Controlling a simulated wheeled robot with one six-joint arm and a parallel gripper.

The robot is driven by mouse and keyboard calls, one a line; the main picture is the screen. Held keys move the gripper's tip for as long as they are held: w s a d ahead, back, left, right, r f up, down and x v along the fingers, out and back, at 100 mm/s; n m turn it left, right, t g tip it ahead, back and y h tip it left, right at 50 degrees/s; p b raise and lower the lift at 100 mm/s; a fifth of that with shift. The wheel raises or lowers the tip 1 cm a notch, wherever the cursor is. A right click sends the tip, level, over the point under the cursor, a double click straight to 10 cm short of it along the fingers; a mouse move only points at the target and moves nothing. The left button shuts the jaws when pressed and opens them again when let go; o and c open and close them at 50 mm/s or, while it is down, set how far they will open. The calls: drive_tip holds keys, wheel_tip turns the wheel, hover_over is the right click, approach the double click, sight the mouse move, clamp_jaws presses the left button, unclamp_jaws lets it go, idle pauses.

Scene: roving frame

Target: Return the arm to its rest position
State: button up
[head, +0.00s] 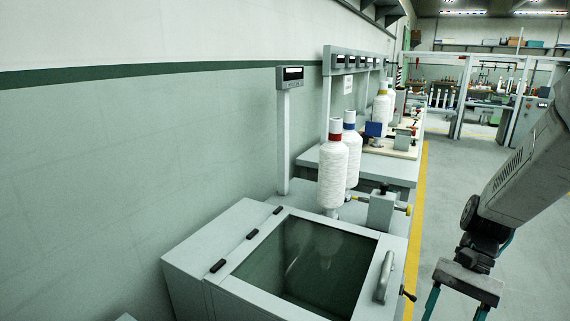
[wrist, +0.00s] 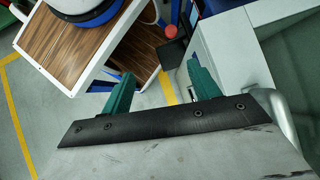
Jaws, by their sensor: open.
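My gripper (head: 456,304) hangs at the lower right of the head view, to the right of the grey machine. Its fingertips are cut off by the frame's bottom edge. In the wrist view my gripper (wrist: 161,84) shows two green fingers spread apart with nothing between them. My arm runs from the right edge of the head view down to the gripper.
A grey machine with a dark glass lid (head: 305,262) and handle (head: 384,276) stands left of my gripper. White yarn spools (head: 333,175) stand behind it. A wood-topped cart (wrist: 62,55) shows in the wrist view. The floor aisle (head: 447,180) is clear.

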drive_tip(key=s+a+r+n+t+h, duration=0.3)
drive_tip(key=s+a+r+n, duration=0.1)
drive_tip(key=r, duration=0.3)
drive_tip(key=s+a+r+n+t+h, duration=0.2)
drive_tip(key=s+a+r+n+t, duration=0.1)
drive_tip(key=r, duration=0.4)
drive_tip(key=shift+s+a+r+n+t+h, duration=0.3)
drive_tip(key=shift+s+a+r+n+h, duration=0.1)
drive_tip(key=shift+s+n, duration=0.25)
